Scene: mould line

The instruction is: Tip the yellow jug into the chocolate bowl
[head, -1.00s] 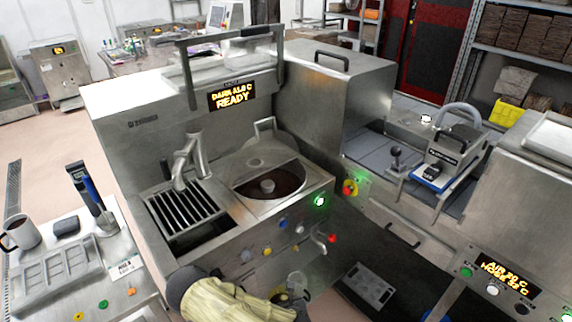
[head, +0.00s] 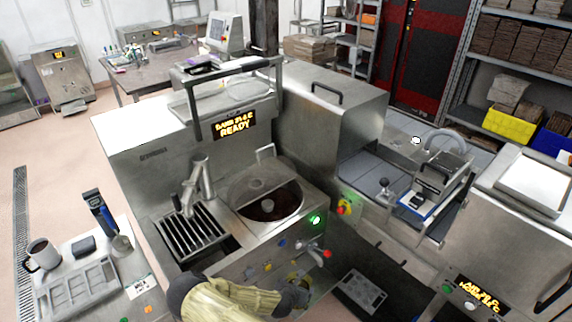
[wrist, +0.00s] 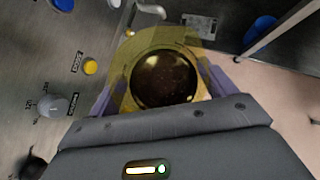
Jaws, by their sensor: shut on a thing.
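My gripper (wrist: 158,92) is shut on the yellow jug (wrist: 122,82), a see-through yellow vessel. The wrist view looks down into its round mouth, where dark, glossy brown shows. In the head view my gripper (head: 296,292) is low at the front of the steel machine, below its tap, and the jug is mostly hidden there. The chocolate bowl (head: 268,207) is a round well in the machine top, holding dark chocolate around a central hub, with a partial cover at its back. The jug is below and apart from the bowl. The bowl is not recognisable in the wrist view.
A slatted grate (head: 190,230) and a bent steel spout (head: 196,188) stand left of the bowl. A tap with a red knob (head: 327,254) juts from the machine's front. A side table (head: 85,290) holds a mug and a mould. A closed steel housing (head: 330,105) stands behind right.

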